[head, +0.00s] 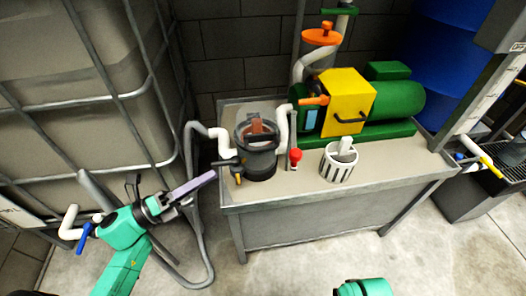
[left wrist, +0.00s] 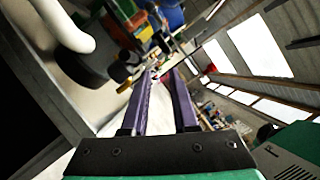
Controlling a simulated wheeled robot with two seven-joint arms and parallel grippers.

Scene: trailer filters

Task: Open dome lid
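A dark round filter housing (head: 258,162) stands at the left end of the bench, with a clear domed lid (head: 256,128) seated over its top. Something reddish-brown shows through the lid. The dark housing (left wrist: 82,72) shows there at upper left. My right gripper is out of view.
The grey bench (head: 335,208) also carries a white slotted basket (head: 340,168), a red-knobbed valve (head: 295,156), and a yellow and green pump (head: 349,101). White pipes join the housing. A caged tank (head: 70,100) fills the left. Blue drums (head: 430,55) stand behind.

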